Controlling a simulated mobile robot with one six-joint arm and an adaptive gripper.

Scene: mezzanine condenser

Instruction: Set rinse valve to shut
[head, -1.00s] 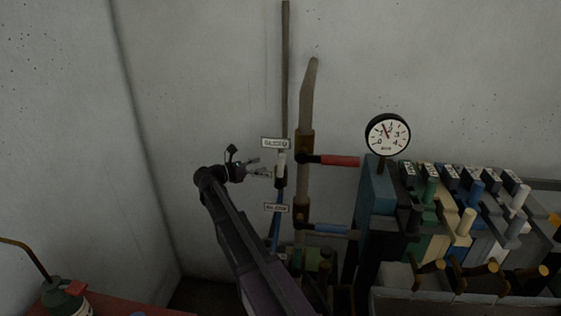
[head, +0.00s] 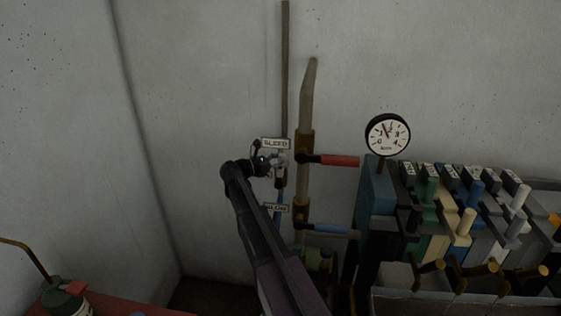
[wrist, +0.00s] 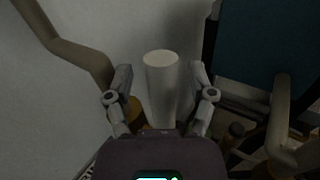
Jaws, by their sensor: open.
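I cannot tell by its label which valve is the rinse valve. A sign reading "BLEED" (head: 275,143) hangs at the thin vertical pipe, and a lower sign (head: 276,207) is too blurred to read. My gripper (head: 277,160) is just below the upper sign. In the wrist view my open gripper (wrist: 160,74) has a finger on each side of a pale, white cylindrical handle (wrist: 162,90). Whether the fingers touch it is unclear. In the head view my gripper largely covers this handle.
A round pressure gauge (head: 387,135) stands on a blue-grey block (head: 377,187) to the right. Beside it is a bank of several coloured levers (head: 463,222). A red surface with a green can (head: 66,301) is at lower left. The wall left of my arm is clear.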

